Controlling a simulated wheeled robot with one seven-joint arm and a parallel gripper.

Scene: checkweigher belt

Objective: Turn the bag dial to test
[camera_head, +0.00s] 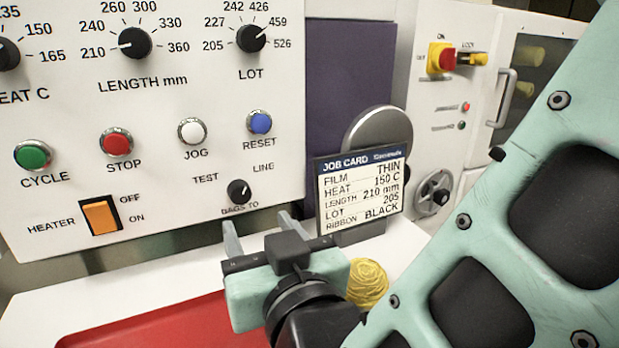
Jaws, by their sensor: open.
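The bag dial (238,191) is a small black knob low on the white control panel, above the words BAGS TO. TEST is printed to its upper left and LINE to its upper right. Its pale pointer mark is small and appears to lean to the upper right, toward LINE. My gripper (256,221) is open, with two grey fingers pointing up toward the panel. The fingertips show just below the dial in the picture, apart from it, with nothing between them. How far they are from the panel is hard to tell.
The job card (361,185) stands close right of the dial. The orange heater switch (101,215) is to the left, and the blue reset button (259,122) is above. A red tray (150,322) and a crumpled yellow item (368,283) lie below. My arm covers the right side.

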